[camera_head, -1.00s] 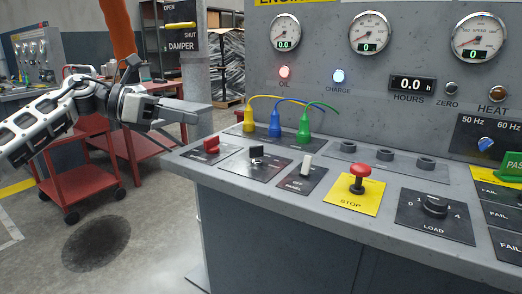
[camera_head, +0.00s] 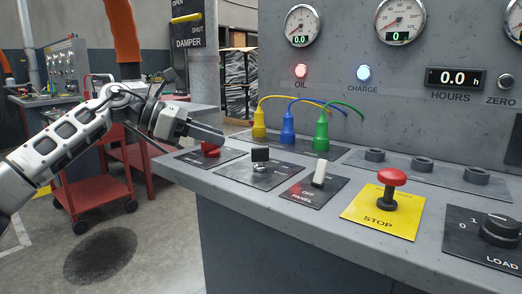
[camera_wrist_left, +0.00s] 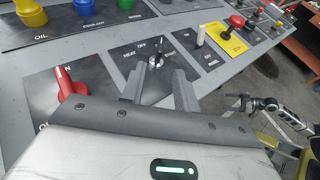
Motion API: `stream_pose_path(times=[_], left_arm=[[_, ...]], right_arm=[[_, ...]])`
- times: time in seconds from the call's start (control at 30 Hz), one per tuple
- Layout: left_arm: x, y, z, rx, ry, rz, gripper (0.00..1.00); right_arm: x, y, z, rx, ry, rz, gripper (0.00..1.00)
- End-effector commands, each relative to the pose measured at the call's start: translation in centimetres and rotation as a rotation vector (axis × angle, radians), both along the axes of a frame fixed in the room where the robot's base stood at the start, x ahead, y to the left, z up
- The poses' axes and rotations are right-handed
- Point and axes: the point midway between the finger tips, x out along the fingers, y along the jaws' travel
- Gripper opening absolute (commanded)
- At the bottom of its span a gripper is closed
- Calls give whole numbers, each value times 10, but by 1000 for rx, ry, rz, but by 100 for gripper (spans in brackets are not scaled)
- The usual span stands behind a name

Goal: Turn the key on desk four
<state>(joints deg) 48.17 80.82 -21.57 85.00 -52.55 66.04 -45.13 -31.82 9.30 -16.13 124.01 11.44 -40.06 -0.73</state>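The key switch (camera_head: 260,157) with its black-headed key stands upright on a dark plate on the sloping desk. In the left wrist view the key (camera_wrist_left: 157,60) lies just beyond the fingertips, roughly between them. My left gripper (camera_head: 220,135) is over the desk's left end, above the red knob (camera_head: 210,148) and left of the key. In the left wrist view its two fingers (camera_wrist_left: 160,78) are apart and hold nothing. White and black arm parts, apparently my right arm, show at the wrist view's right edge; its finger state is unclear.
Right of the key are a white panel switch (camera_head: 320,172), a red stop button (camera_head: 391,178) and a load knob (camera_head: 500,230). Yellow, blue and green plugs (camera_head: 287,130) stand behind it. A red cart (camera_head: 90,195) is on the floor at left.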

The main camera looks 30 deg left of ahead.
Motion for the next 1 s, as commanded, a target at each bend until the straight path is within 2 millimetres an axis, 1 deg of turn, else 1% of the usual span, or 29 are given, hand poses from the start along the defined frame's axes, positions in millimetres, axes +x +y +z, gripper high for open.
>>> stream_pose_path(times=[0.03,0.2,0.4,0.5,0.7,0.97,1.0], left_arm=[[8,-10,-2,-3,-2,-7,31],[33,-34,-17,-4,-1,-6,31],[58,-58,-32,-3,-1,-4,31],[67,-66,-37,-3,-2,-2,31],[74,-74,-42,-1,0,-1,31],[75,-74,-43,-1,-1,0,31],[75,-74,-43,-1,-1,0,23]], right_arm=[[0,-1,1,-3,7,-1,100],[1,-2,5,-7,-1,-3,100],[1,-3,10,-6,-15,-10,100],[0,-4,10,-5,-14,-12,100],[-3,-4,8,-6,-8,-13,100],[-3,-4,8,-4,-7,-15,100],[-3,-4,9,-4,-7,-15,100]])
